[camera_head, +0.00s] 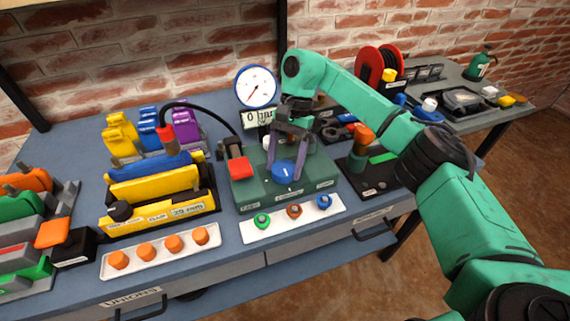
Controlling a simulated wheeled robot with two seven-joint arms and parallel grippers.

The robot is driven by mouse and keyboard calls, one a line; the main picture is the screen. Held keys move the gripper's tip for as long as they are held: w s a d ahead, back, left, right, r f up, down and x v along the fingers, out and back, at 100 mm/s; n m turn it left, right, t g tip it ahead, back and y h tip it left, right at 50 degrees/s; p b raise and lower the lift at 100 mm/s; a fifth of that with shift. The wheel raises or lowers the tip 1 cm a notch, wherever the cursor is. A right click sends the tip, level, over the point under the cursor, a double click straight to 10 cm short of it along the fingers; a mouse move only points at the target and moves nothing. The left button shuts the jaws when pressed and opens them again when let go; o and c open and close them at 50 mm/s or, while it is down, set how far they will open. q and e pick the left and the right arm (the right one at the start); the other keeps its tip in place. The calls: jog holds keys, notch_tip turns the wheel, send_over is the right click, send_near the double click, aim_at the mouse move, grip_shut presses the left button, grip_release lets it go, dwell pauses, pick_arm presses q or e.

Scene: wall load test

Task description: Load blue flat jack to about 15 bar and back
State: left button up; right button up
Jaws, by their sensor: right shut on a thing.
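My right gripper (284,174) reaches down over the green pump box (245,194) and is shut on a round blue knob (283,173) on its top. The round white gauge (256,88) with a blue rim stands behind the box. Its needle points to the lower left; its scale is too small to read. The display (257,119) below seems to read 0 bar. A red-ended black hose (208,107) runs to a blue piece (184,158) in the yellow block (155,185); I cannot tell if that is the flat jack. My left gripper is not in view.
A red-topped lever (239,166) stands at the box's left. White strips with orange caps (174,244) and with green, orange and blue caps (294,211) lie in front. Yellow, blue and purple pieces (150,125) stand behind the block. A black tray (373,185) is on the right.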

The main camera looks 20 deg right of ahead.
aim_at(283, 166)
dwell(0.3)
jog(key=o, duration=1.4)
jog(key=shift+c, duration=0.2)
jog(key=v, duration=0.5)
jog(key=shift+w+a, duration=0.1)
jog(key=p+v, duration=0.5)
jog(key=v, duration=0.4)
jog(key=shift+r, duration=0.35)
